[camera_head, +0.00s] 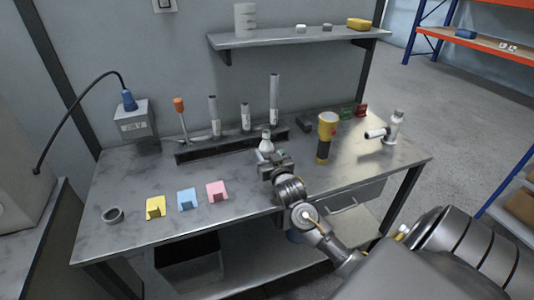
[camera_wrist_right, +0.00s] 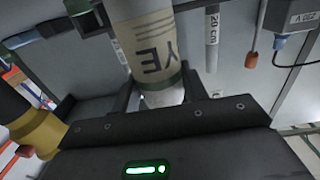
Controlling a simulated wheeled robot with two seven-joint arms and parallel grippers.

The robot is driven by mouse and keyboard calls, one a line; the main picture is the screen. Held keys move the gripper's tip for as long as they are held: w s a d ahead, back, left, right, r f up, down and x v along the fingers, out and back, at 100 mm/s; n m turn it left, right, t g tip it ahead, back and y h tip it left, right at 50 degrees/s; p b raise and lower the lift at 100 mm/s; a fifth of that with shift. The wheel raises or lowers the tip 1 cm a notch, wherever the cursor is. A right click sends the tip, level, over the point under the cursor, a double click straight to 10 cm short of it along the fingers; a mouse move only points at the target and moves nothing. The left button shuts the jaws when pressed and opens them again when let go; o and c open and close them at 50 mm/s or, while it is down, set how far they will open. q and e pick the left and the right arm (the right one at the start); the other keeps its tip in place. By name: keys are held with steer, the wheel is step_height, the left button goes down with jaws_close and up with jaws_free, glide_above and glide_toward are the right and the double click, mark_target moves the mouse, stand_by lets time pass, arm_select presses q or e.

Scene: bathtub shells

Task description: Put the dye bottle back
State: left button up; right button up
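The dye bottle (camera_wrist_right: 148,48), pale with a beige label on which the letters "YE" show, sits between the fingers of my right gripper (camera_wrist_right: 160,95) in the right wrist view. The fingers lie close against both its sides, and its end nearest the palm is partly hidden. In the head view the white top of the bottle (camera_head: 266,143) shows just beyond my right gripper (camera_head: 268,160), in front of the dark rack (camera_head: 230,147). I cannot tell whether the bottle touches the table. My left gripper is not in view.
Grey tubes (camera_head: 274,100) and an orange-handled tool (camera_head: 180,107) stand at the rack. A yellow-black flashlight (camera_head: 326,137) and a white fixture (camera_head: 392,128) stand to the right. Yellow, blue and pink blocks (camera_head: 217,190) lie left. A wall shelf (camera_head: 290,39) hangs above.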

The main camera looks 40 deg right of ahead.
steer(key=o, duration=0.4)
steer(key=shift+o, duration=0.2)
steer(key=shift+r, duration=0.25)
steer(key=b+v, duration=0.1)
steer(key=v, duration=1.1)
steer(key=shift+b, duration=0.35)
steer(key=shift+a+f, duration=0.1)
steer(key=shift+a, duration=0.05)
